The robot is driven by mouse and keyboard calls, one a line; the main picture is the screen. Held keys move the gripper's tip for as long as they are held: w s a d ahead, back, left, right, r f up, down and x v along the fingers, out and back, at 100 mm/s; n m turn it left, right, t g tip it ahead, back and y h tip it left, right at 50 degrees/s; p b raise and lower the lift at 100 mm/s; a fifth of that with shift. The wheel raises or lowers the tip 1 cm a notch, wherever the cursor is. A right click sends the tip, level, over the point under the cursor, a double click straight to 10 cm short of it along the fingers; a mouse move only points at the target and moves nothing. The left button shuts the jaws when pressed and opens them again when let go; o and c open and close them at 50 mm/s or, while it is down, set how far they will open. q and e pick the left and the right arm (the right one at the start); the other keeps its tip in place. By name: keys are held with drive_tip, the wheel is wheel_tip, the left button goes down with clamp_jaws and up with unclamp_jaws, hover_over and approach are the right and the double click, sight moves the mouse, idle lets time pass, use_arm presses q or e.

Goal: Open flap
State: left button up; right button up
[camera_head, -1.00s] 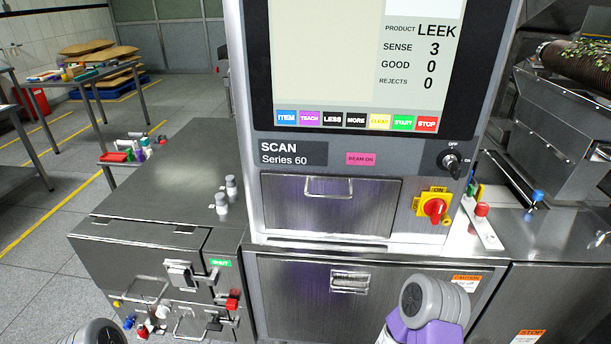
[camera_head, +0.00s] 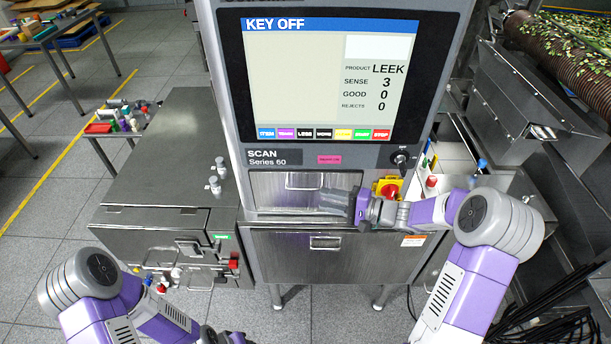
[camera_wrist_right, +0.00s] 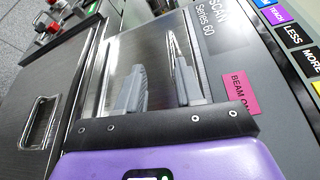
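The steel flap (camera_head: 268,190) with a bar handle (camera_head: 303,186) is set under the SCAN label on the machine front. It looks closed. My right gripper (camera_head: 323,199) is in front of the flap, its fingers pointing left, just right of and below the handle. In the right wrist view my right gripper (camera_wrist_right: 156,78) shows two grey fingers spread apart, with the flap (camera_wrist_right: 150,55) behind them. The right-hand finger overlaps the handle; I cannot tell whether it touches. My left gripper (camera_head: 222,338) is at the bottom edge, cut off, its fingers hidden.
A lower panel (camera_head: 270,262) with its own handle sits below the flap. A red-yellow rotary switch (camera_head: 388,189) and key switch (camera_head: 401,158) are close right of the flap. The screen (camera_head: 320,80) reads KEY OFF. A steel cabinet (camera_head: 165,150) stands left.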

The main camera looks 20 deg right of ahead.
sight(306, 188)
drive_tip(key=x, duration=0.2)
drive_tip(key=r+x, duration=0.1)
drive_tip(key=x, duration=0.2)
drive_tip(key=p+x, duration=0.1)
drive_tip(key=x, duration=0.1)
drive_tip(key=shift+w+r, duration=0.25)
drive_tip(key=shift+w, duration=0.2)
drive_tip(key=shift+c, duration=0.3)
clamp_jaws()
